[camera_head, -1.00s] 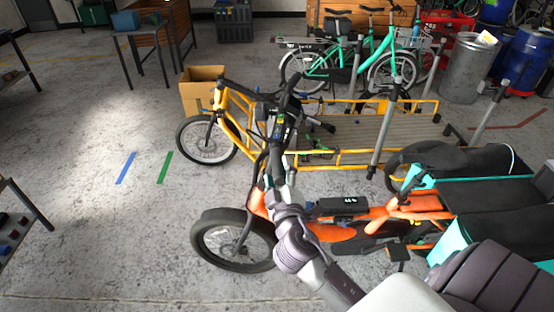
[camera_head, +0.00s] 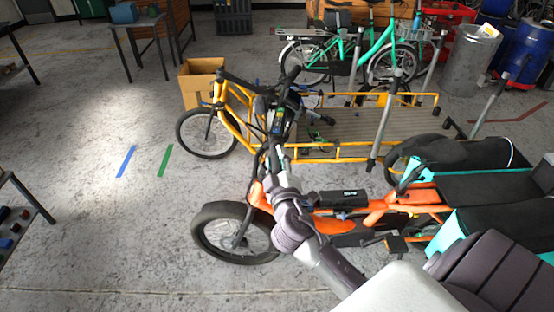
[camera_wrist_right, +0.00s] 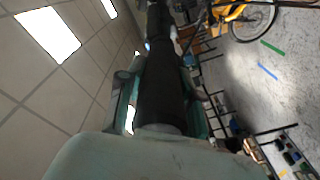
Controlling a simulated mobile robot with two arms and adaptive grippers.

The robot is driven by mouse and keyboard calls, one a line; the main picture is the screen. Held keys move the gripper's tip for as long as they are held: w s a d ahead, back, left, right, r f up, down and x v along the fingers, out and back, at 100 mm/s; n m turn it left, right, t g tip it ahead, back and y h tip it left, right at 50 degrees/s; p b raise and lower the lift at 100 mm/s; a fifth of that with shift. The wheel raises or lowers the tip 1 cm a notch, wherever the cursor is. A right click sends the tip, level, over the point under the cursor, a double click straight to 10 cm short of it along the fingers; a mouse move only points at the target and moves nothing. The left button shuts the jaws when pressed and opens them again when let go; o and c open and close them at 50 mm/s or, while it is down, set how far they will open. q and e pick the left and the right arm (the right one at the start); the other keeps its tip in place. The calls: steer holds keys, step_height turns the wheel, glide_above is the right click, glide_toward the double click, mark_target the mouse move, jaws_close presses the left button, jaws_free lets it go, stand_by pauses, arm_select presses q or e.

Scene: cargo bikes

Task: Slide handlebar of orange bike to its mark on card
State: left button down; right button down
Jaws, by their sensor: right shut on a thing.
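The orange cargo bike (camera_head: 262,195) stands in the middle of the head view, its front wheel (camera_head: 212,236) at the left. My right gripper (camera_head: 277,128) is at its handlebar, above the front end, with the forearm coming from the lower right. In the right wrist view the black handlebar grip (camera_wrist_right: 161,85) lies between the two fingers of my gripper (camera_wrist_right: 160,100), which are shut on it. My arm hides part of the bike's front. I cannot make out the card or its mark. My left gripper is not in view.
A yellow cargo bike (camera_head: 228,113) stands close behind the orange one. Blue tape (camera_head: 126,161) and green tape (camera_head: 165,160) lie on the open floor at the left. A cardboard box (camera_head: 203,84), a teal bike (camera_head: 362,60) and a grey bin (camera_head: 468,62) stand further back.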

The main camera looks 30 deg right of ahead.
steer(key=shift+r, duration=0.1)
steer(key=shift+d+r+p, duration=0.2)
steer(key=shift+r+p, duration=0.65)
steer(key=shift+r, duration=0.15)
steer(key=shift+d+r, duration=0.15)
steer(key=shift+r, duration=0.3)
steer(key=c, duration=0.7)
jaws_free()
steer(key=shift+s+d, duration=0.1)
steer(key=shift+s, duration=0.05)
steer(key=shift+c, duration=0.2)
steer(key=shift+s, duration=0.15)
steer(key=v, duration=1.2)
steer(key=shift+f, duration=0.3)
